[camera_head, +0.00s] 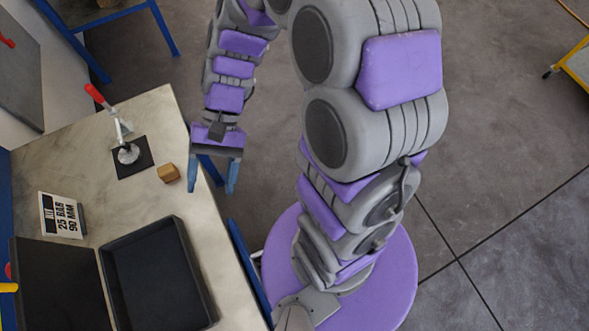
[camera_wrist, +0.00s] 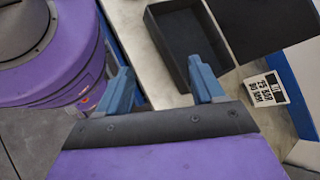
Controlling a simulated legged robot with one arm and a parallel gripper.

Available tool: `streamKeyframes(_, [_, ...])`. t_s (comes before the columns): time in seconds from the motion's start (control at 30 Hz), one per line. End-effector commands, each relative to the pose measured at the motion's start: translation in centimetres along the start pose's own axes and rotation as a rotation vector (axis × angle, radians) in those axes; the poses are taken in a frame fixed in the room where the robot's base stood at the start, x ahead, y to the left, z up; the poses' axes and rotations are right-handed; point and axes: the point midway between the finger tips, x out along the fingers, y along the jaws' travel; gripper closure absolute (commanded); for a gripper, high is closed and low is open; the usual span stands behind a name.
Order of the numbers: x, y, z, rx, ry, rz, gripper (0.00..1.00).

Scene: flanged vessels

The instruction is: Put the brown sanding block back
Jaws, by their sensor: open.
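The brown sanding block (camera_head: 168,172) is a small brown block on the light worktop in the head view, next to the black square pad under the toggle clamp. My gripper (camera_head: 212,190) is open and empty, with two blue fingers apart, just right of the block over the worktop's edge. In the wrist view the gripper (camera_wrist: 162,88) also shows open with nothing between its fingers. The block is not seen in the wrist view. A black open tray (camera_head: 158,277) lies on the worktop and looks empty; it also shows in the wrist view (camera_wrist: 180,45).
A toggle clamp (camera_head: 125,140) with a red handle stands on the black pad (camera_head: 133,168). A white sign (camera_head: 62,215) and a dark flat panel (camera_head: 60,288) are at the left of the worktop (camera_head: 95,195). Open floor lies right of my arm.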

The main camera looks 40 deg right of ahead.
Motion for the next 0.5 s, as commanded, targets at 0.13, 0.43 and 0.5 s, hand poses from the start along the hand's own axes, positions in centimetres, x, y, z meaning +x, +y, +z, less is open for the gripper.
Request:
streamKeyframes(0.13, [-0.7, 2.3, 2.7, -0.077, 0.104, 0.138, 0.33])
streamKeyframes(0.43, [-2.8, 7.7, 6.7, -0.183, 0.321, 0.401, 0.33])
streamKeyframes(0.5, [-3.5, 8.9, 7.5, -0.2, 0.373, 0.456, 0.33])
